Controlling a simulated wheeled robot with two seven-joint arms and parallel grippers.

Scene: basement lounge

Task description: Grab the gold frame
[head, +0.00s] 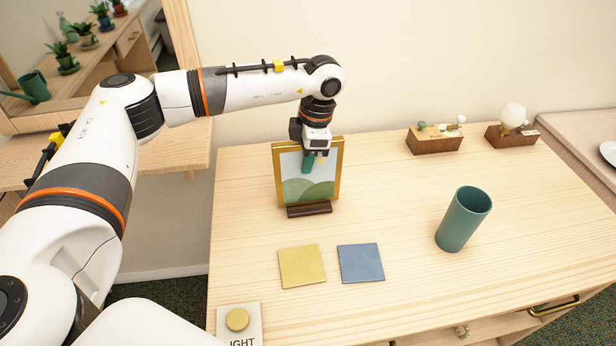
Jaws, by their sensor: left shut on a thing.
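The gold frame (334,185) holds a picture of green hills under a pale sky. It stands upright at the back left of the wooden table, at a dark wooden stand (309,210). My left gripper (315,160) points down at the upper part of the frame and is shut on it. The gripper covers part of the picture, so the exact contact of its fingers is hidden. I cannot tell whether the frame rests in the stand or is slightly raised. My right gripper is not in view.
A yellow tile (302,266) and a blue tile (361,263) lie in front of the frame. A teal cup (463,219) stands to the right. Two wooden blocks with ornaments (434,145) (511,136) sit at the back right. A gold button on a sign (238,320) is at the front left.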

